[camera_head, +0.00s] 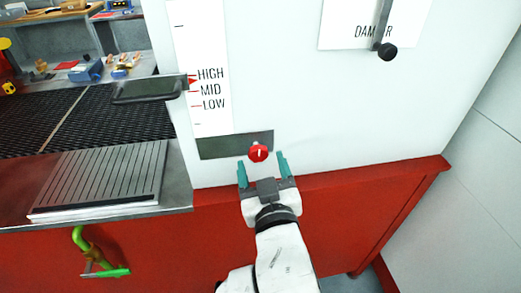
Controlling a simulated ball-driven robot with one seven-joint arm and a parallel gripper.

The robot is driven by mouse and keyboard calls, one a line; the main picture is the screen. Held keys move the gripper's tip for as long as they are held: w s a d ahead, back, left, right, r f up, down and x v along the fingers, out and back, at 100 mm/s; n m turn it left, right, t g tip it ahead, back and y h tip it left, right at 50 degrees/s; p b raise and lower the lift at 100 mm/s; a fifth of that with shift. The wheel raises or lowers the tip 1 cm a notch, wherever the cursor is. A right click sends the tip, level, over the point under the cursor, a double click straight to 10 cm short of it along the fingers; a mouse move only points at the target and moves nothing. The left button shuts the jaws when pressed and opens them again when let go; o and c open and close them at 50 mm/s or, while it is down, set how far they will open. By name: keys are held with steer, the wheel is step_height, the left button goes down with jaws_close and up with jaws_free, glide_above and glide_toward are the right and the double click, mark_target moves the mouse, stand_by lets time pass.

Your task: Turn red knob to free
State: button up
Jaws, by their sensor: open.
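The red knob (258,153) sits on the white panel, at a dark strip below the scale. It is round, with a small pale mark on its face. My gripper (263,168) is open, its two teal fingers spread to the left and right of the knob and a little below it in the picture. Whether the fingers touch the knob or reach its depth cannot be told. No label reading "free" can be read near the knob.
A scale marked HIGH, MID, LOW (210,90) is above, with a dark handle (147,90) jutting left. A damper lever (387,50) is at upper right. A ribbed plate (100,180) and mesh belt (90,112) lie left. A green-handled valve (105,272) is lower left.

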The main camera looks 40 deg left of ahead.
mark_target(259, 155)
steer(key=shift+x, duration=2.3)
steer(key=shift+c, duration=0.5)
